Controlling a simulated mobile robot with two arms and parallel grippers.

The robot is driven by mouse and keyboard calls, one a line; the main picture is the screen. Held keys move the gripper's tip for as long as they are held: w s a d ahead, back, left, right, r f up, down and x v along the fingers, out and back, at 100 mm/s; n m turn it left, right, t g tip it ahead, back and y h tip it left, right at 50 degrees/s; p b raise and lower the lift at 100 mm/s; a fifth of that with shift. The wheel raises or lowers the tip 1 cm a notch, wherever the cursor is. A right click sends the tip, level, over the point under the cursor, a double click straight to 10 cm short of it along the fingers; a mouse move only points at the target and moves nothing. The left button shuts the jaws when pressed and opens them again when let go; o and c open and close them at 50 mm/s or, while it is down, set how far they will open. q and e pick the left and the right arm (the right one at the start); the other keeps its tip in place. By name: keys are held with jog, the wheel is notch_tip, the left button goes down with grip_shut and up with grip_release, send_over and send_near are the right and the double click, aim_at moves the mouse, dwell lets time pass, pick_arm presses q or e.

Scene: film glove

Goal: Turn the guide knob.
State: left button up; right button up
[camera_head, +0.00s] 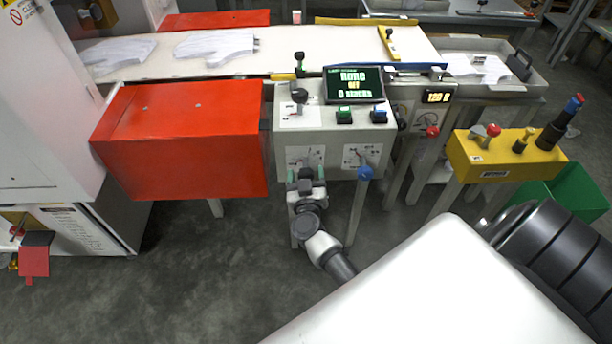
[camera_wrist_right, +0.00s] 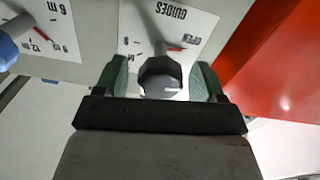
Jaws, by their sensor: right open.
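The guide knob (camera_wrist_right: 160,78) is a dark, round-edged knob with a grey end face, on a white dial plate (camera_wrist_right: 172,30) lettered GUIDES with a red mark. My right gripper (camera_head: 306,173) is at the front of the grey control cabinet (camera_head: 330,145), before its left dial plate (camera_head: 304,156), and hides the knob in the head view. In the right wrist view the right gripper's green fingers (camera_wrist_right: 160,82) are open, one on each side of the knob, with a gap showing on both sides. My left gripper is not in view.
A blue knob (camera_head: 365,173) sits close right of the gripper, on the second dial. A red box-shaped cover (camera_head: 185,150) stands to the left. A screen (camera_head: 353,84) and buttons are on top of the cabinet. A yellow control box (camera_head: 505,158) is at the right.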

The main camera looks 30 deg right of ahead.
jog(key=shift+w, duration=0.15)
jog(key=shift+c, duration=0.3)
jog(key=c, duration=0.9)
